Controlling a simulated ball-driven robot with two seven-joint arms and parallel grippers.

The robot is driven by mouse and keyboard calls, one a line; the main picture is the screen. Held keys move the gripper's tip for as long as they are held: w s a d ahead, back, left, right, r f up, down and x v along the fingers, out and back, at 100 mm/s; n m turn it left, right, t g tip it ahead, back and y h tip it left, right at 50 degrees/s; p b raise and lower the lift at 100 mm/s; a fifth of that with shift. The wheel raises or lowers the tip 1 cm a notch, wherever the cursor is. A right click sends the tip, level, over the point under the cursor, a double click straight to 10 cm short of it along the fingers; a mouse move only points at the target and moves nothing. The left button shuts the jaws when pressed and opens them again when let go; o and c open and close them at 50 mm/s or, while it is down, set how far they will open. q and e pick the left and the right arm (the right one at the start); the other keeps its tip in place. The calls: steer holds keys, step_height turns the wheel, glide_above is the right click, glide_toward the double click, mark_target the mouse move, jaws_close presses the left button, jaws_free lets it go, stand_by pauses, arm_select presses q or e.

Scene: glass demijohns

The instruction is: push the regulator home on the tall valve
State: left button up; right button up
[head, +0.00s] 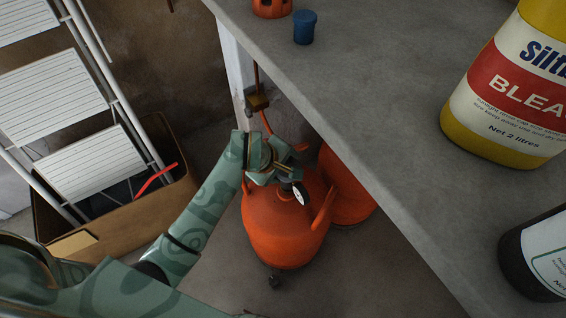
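Two orange gas cylinders stand on the floor below the bench edge. The front cylinder (285,236) shows most of its body; the rear cylinder (347,195) is partly hidden by it and the bench. My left gripper (286,180) is over the top of the front cylinder, pointing right. A dark fitting with a white dial, seemingly the regulator (300,193), is at its fingertips. The valve under it is hidden, so I cannot tell how it sits or whether the fingers grip it. My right gripper is not in view.
The grey bench top (400,110) overhangs the cylinders on the right. It bears a bleach bottle (515,85), a dark bottle (535,255) and a blue tub (304,27). An orange hose (264,120) hangs beside my wrist. A stepladder (75,110) and brown bin (125,220) stand left.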

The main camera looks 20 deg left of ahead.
arm_select(q)
steer(key=shift+f+b, duration=0.6)
steer(key=shift+f, duration=0.1)
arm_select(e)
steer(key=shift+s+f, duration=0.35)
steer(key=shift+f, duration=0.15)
arm_select(q)
steer(key=o, duration=1.4)
steer(key=shift+c, duration=0.2)
steer(key=shift+s+a+r+p, duration=0.1)
steer(key=shift+s+r+p, duration=0.1)
steer(key=shift+r+p, duration=0.25)
steer(key=p+v, duration=0.6)
steer(key=v, duration=0.9)
steer(key=shift+s, duration=0.15)
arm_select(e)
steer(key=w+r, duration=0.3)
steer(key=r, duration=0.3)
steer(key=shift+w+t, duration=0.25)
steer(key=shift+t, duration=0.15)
